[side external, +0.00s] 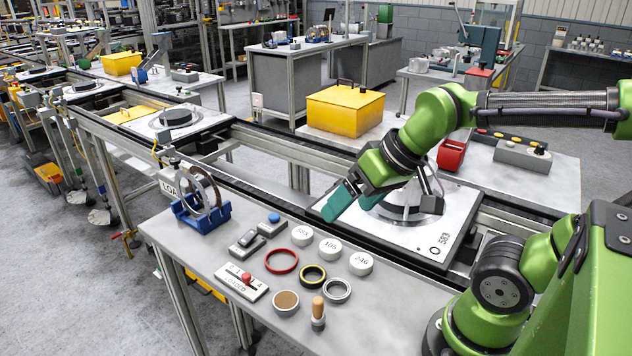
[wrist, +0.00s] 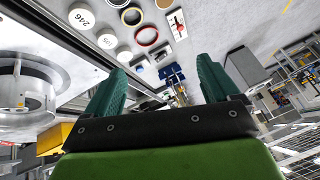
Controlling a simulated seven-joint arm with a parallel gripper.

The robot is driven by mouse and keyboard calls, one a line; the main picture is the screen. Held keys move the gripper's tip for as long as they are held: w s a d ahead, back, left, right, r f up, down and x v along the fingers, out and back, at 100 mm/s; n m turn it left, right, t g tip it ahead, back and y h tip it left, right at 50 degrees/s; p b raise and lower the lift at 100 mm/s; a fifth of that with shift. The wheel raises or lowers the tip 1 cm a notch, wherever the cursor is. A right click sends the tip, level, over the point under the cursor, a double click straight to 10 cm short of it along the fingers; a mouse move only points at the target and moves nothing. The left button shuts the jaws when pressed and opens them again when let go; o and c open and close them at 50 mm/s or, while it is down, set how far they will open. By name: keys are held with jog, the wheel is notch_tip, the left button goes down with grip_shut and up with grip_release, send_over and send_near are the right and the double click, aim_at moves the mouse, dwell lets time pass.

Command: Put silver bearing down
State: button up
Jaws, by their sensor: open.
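The silver bearing (side external: 337,291) is a small metal ring lying flat on the grey bench (side external: 235,318), beside a black-and-gold ring (side external: 313,276). In the wrist view part of a silver ring (wrist: 117,4) shows at the top edge, cut off. My gripper (side external: 350,206) has teal fingers and is above the pallet side of the bench, up and to the right of the bearing and apart from it. In the wrist view the fingers of my gripper (wrist: 162,67) are spread with nothing held between them.
White round pieces (side external: 330,248), a red ring (side external: 281,261), a wooden-handled tool (side external: 318,311) and a brown-topped disc (side external: 286,302) lie near the bearing. A blue stand (side external: 203,218) holds rings upright.

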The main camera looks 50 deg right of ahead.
jog(key=shift+o, duration=0.4)
jog(key=shift+s+a+r+m+t, duration=0.15)
jog(key=shift+s+r+m+t, duration=0.25)
jog(key=shift+r+m, duration=0.2)
